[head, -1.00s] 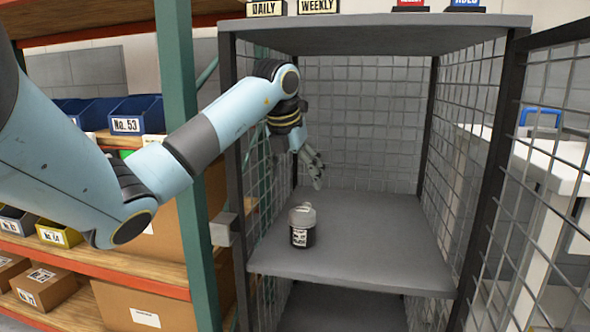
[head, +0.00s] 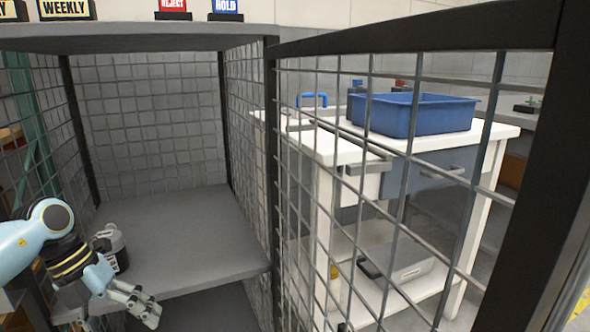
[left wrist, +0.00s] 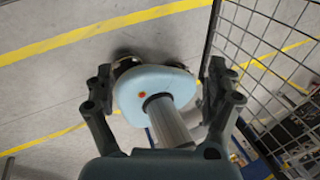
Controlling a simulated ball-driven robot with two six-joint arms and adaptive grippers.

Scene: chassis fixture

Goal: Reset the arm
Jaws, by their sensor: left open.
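My left arm comes in from the left in the head view. My left gripper (head: 137,304) is at the lower left, pointing down and to the right, in front of the cage shelf's front edge. It is empty. In the left wrist view my left gripper (left wrist: 158,92) has its two fingers wide apart, with the floor and my own base and column seen between them. My right gripper is in neither view.
The wire cage's shelf (head: 185,235) is otherwise clear. The open mesh door (head: 400,45) fills the right side. Behind it stands a white cart (head: 335,150) with a blue bin (head: 420,112). Yellow floor lines (left wrist: 105,32) show in the wrist view.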

